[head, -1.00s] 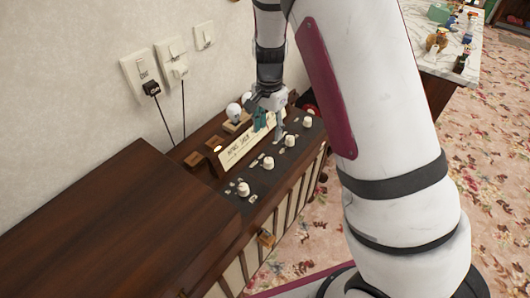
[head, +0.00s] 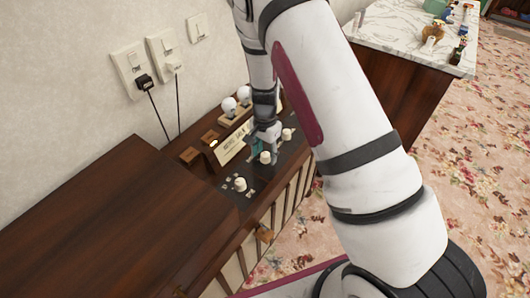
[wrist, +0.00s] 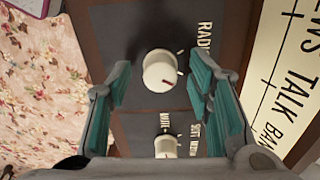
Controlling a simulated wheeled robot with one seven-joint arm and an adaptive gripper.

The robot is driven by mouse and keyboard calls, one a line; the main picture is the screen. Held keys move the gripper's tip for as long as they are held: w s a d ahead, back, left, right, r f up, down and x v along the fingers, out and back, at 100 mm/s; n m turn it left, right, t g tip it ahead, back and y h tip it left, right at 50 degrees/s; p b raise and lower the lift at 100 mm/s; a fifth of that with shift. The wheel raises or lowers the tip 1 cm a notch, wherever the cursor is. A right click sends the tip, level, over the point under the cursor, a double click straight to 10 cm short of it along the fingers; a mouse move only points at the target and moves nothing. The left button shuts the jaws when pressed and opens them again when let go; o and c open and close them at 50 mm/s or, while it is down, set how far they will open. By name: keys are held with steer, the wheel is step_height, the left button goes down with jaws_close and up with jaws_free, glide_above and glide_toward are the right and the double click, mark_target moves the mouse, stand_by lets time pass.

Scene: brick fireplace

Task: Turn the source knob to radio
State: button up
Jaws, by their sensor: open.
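The wrist view shows a round white knob (wrist: 158,72) with a small red mark on its face, pointing to the lower right. A label beginning "RADI" (wrist: 204,38) is printed beside it on the dark panel. My gripper (wrist: 163,84) is open, with its teal finger pads on either side of this knob; I see no contact. A second white knob (wrist: 165,146) lies lower, by labels that seem to include "MUTE". In the head view my gripper (head: 262,148) is down at the control panel (head: 259,188), close to a white knob (head: 265,158) and partly hidden by my arm.
Other white knobs stand near, at the front (head: 240,184) and farther back (head: 287,134). A cream dial sign (head: 231,146) rises behind the row, with bulbs (head: 229,104) beyond. A wooden cabinet top (head: 100,215) is at left. A marble-topped counter (head: 400,42) stands behind my arm.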

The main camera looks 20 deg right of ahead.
jaws_close()
steer(key=shift+n, duration=0.4)
steer(key=n+b, duration=0.1)
steer(key=n, duration=0.4)
steer(key=shift+n, duration=0.4)
steer(key=n, duration=0.5)
steer(key=shift+b, duration=0.3)
steer(key=shift+n, duration=0.3)
jaws_free()
